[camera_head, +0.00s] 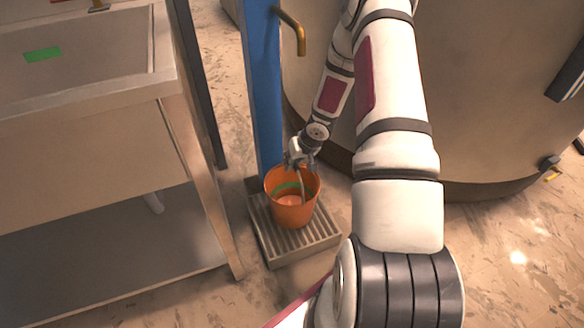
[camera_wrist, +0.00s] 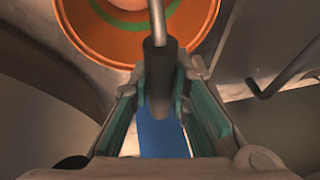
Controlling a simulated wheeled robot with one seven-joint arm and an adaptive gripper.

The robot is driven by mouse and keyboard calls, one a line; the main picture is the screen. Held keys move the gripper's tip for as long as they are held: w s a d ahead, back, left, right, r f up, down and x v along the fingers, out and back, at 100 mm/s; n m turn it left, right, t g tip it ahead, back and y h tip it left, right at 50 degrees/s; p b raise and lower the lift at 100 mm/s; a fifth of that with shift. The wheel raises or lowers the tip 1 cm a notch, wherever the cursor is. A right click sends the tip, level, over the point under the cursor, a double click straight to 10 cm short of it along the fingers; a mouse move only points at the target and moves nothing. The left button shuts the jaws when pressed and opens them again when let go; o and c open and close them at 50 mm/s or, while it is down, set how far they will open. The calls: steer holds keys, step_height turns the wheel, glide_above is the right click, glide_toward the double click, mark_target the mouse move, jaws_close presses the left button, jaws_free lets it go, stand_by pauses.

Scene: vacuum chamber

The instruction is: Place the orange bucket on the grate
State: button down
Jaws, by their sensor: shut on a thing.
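The orange bucket (camera_head: 293,212) stands upright at the grate (camera_head: 271,246), a ribbed metal drain at the foot of the blue post. In the head view its base appears to be on or just above the grate; I cannot tell whether it touches. My gripper (camera_head: 302,158) is over the bucket's rim at the far side. In the wrist view the jaws of my gripper (camera_wrist: 160,105) are closed around the dark grip of the bucket's handle (camera_wrist: 157,60). The bucket's orange inside (camera_wrist: 205,22), with a green band, shows at the top.
A blue post (camera_head: 263,90) with a brass spout (camera_head: 294,32) rises behind the grate. A metal sink bench (camera_head: 100,130) with a lower shelf stands at the left. A large round metal vessel (camera_head: 480,100) fills the right back. Open floor (camera_head: 500,255) lies at the lower right.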

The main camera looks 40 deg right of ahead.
steer(key=shift+w+d, duration=0.2)
steer(key=shift+w, duration=0.25)
steer(key=shift+f+b, duration=1.45)
steer(key=shift+f, duration=0.3)
steer(key=shift+f, duration=0.15)
steer(key=c, duration=1.5)
jaws_free()
